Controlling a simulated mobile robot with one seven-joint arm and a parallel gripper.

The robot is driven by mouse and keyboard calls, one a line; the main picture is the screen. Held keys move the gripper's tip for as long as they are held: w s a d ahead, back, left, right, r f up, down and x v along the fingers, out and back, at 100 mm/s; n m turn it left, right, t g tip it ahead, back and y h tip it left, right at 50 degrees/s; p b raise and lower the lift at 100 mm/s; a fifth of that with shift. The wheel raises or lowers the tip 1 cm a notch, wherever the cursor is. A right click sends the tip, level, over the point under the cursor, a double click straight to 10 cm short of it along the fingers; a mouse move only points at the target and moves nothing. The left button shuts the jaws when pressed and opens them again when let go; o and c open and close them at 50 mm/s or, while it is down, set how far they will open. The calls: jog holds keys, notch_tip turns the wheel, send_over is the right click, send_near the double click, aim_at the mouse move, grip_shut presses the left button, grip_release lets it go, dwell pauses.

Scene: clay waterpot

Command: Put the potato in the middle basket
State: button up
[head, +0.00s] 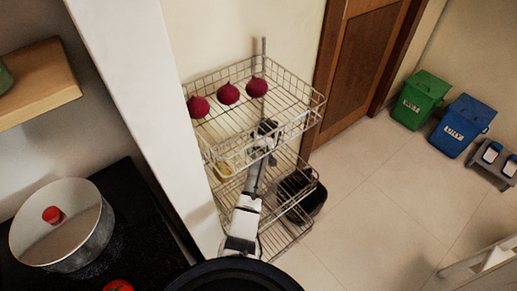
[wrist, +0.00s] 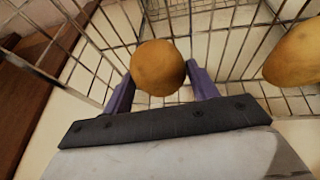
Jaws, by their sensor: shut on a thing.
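A round brown potato (wrist: 158,67) sits between the two purple fingers of my gripper (wrist: 160,84) in the wrist view. My gripper is shut on it, with basket wires close behind and below. A second, yellowish potato (wrist: 297,55) is at the right edge. In the head view, my arm reaches into the wire rack below the top basket (head: 308,108), at the level of the middle basket (head: 308,171). The held potato cannot be made out there. A yellowish item (head: 223,170) shows at the middle basket's left side.
Several dark red onions, one here (head: 228,93), lie in the top basket. A dark object (head: 302,194) shows low at the rack's right. A white wall edge (head: 125,80) stands left of the rack. A pot (head: 85,245) is on the black counter.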

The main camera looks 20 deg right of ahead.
jog(key=o, duration=1.1)
jog(key=shift+f, duration=0.1)
jog(key=shift+r, duration=0.2)
jog(key=shift+s+r+b, duration=0.15)
jog(key=shift+r+b, duration=0.15)
jog(key=b, duration=0.2)
send_over(269, 183)
jog(key=shift+r, duration=0.15)
